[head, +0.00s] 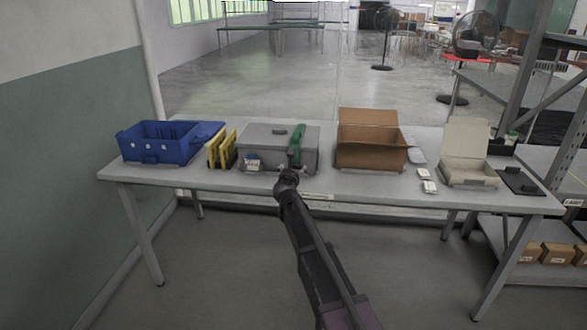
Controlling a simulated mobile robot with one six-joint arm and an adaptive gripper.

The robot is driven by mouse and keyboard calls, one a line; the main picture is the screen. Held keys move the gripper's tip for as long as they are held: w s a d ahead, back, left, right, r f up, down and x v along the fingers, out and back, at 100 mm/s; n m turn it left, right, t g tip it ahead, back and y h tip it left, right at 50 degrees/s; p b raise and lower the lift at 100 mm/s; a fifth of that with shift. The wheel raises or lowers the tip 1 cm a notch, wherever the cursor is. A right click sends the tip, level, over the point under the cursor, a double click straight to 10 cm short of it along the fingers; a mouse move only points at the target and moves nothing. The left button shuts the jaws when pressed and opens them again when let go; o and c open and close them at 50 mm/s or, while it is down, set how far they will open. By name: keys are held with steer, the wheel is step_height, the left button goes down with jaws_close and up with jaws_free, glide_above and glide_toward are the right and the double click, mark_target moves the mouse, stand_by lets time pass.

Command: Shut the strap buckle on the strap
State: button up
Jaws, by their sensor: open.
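A grey lidded box (262,153) stands on the table, left of its middle. A green band (297,140), which looks like the strap, lies over the box's right part and runs down its front. I cannot make out the buckle or whether it is shut. My gripper (292,171) is open at the front of the box, just below the strap's lower end. The gripper and my arm hide the box's lower front there. I cannot tell whether the gripper touches the strap.
On the grey table (230,181), a blue crate (160,152) and yellow-black pieces (221,149) stand left. An open cardboard box (371,156), small white items (428,181), an open pale carton (467,174) and a black mat (518,183) are right. Shelving stands far right.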

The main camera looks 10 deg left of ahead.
steer(key=s+t+b, duration=0.1)
steer(key=s+b, duration=0.1)
steer(key=s, duration=1.1)
steer(key=shift+a+f+b, duration=0.15)
steer(key=shift+f+b, duration=0.2)
steer(key=shift+w, duration=0.1)
steer(key=w, duration=1.3)
steer(key=shift+w+d, duration=0.25)
steer(key=shift+w, duration=0.1)
steer(key=c, duration=1.2)
